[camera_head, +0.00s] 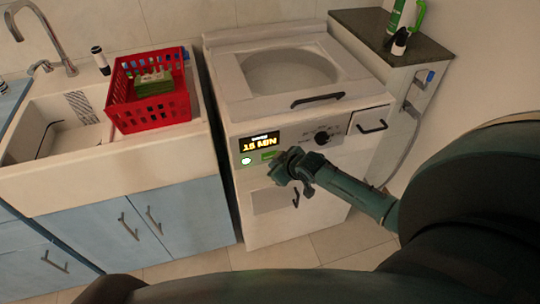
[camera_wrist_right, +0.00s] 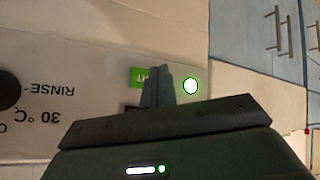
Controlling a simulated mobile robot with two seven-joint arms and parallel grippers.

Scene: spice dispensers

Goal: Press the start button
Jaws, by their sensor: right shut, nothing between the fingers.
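The washing machine (camera_head: 300,190) stands in the middle of the head view, its front panel facing me. On the panel, a green label (camera_head: 268,156) sits below the lit display (camera_head: 260,144). A round white lit button (camera_head: 246,161) is left of the label. In the right wrist view the label (camera_wrist_right: 137,76) shows the letters "RT", partly hidden by my fingers, and the white button (camera_wrist_right: 190,86) has a green ring. My right gripper (camera_head: 280,171) is shut and empty, just below the label. In the wrist view its fingertips (camera_wrist_right: 156,72) lie between label and button; contact cannot be told. My left gripper is out of view.
A dark knob (camera_head: 322,137) and a handled drawer (camera_head: 369,121) are right of the display. A red basket (camera_head: 150,112) sits on the sink at left, above blue cabinets (camera_head: 160,226). A dark-topped side cabinet (camera_head: 375,38) stands at right. Tiled floor is open in front.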

